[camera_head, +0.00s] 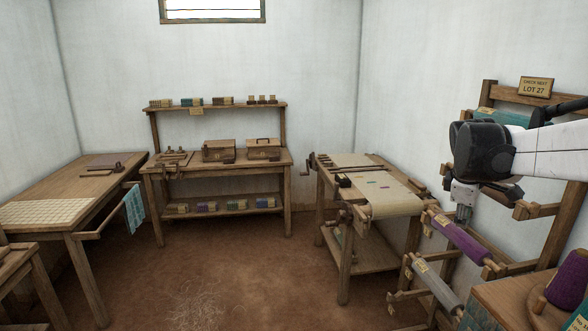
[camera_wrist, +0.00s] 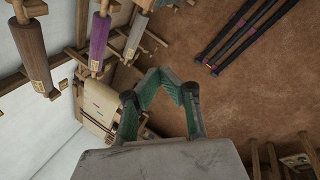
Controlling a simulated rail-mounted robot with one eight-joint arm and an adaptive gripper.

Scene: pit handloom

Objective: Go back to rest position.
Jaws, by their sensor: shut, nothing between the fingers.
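My gripper (camera_head: 464,212) hangs at the right in the head view, below the dark wrist of my white arm. It points down in front of the roll rack, near a purple cloth roll (camera_head: 460,242). In the wrist view my gripper (camera_wrist: 161,74) shows its green-lined fingers bent together at the tips, shut with nothing between them. The same purple roll (camera_wrist: 98,42) shows at the upper left there. I cannot tell the exact gap between the gripper and the roll.
A wooden rack (camera_head: 530,211) holds several rolls at the right, with a grey roll (camera_head: 436,282) below. The loom table (camera_head: 392,203) stands behind. A shelf bench (camera_head: 220,167) and a long table (camera_head: 80,193) stand farther left. The brown floor (camera_head: 240,270) is mostly clear.

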